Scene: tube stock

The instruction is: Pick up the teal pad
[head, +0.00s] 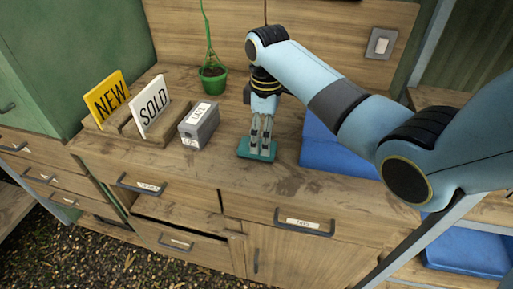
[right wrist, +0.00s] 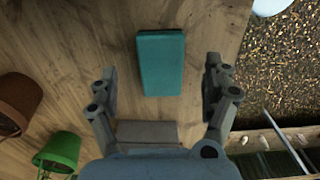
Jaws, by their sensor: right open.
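The teal pad (head: 257,151) lies flat on the wooden counter, near its front edge. In the right wrist view the teal pad (right wrist: 161,62) is a rectangle with its long side running up and down the picture. My right gripper (head: 260,143) points down just over the pad in the head view and partly hides it. In the right wrist view my right gripper (right wrist: 163,78) is open, with one finger on each side of the pad and a gap on both sides. Nothing is between the fingers that they touch. My left gripper is not in view.
A grey labelled box (head: 199,125) stands left of the pad. Farther left is a wooden holder with a yellow NEW sign (head: 109,98) and a white SOLD sign (head: 151,105). A green potted plant (head: 212,80) is behind. A blue object (head: 335,152) lies right on the counter.

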